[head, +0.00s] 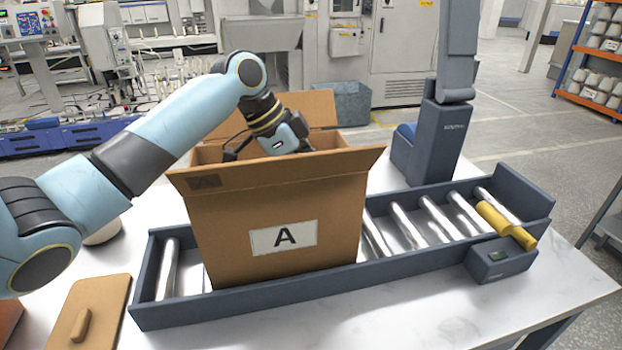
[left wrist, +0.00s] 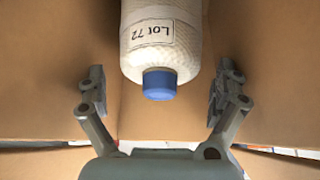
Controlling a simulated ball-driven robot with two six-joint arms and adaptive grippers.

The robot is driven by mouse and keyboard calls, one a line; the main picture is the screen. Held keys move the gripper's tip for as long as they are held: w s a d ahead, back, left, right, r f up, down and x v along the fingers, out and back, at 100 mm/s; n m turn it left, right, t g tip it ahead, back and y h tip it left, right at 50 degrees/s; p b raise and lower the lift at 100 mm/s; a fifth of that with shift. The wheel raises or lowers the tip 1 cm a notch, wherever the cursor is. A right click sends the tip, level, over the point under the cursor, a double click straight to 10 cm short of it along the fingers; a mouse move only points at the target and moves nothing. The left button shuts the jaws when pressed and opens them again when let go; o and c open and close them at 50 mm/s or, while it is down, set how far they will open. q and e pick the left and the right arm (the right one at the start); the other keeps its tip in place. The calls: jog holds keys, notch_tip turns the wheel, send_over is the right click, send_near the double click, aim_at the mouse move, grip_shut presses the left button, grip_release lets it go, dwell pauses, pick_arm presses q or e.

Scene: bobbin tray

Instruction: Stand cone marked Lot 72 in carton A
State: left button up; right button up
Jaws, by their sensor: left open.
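Carton A (head: 232,213) is an open brown box with an "A" label, standing on the roller conveyor in the head view. My left gripper (head: 284,140) reaches over its rim, and its fingertips are hidden inside. In the left wrist view the open left gripper (left wrist: 162,76) has its fingers apart. The cream cone marked Lot 72 (left wrist: 160,50), with a blue tip, lies between and beyond them, with a visible gap on both sides. Cardboard walls surround it. Its far end is cut off, so I cannot tell whether it stands upright. My right gripper is not in view.
The roller conveyor (head: 300,294) has dark side rails, with free rollers right of the carton. A tan board with a handle (head: 95,310) lies at front left.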

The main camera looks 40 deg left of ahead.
pick_arm(q)
jog(key=v, duration=1.2)
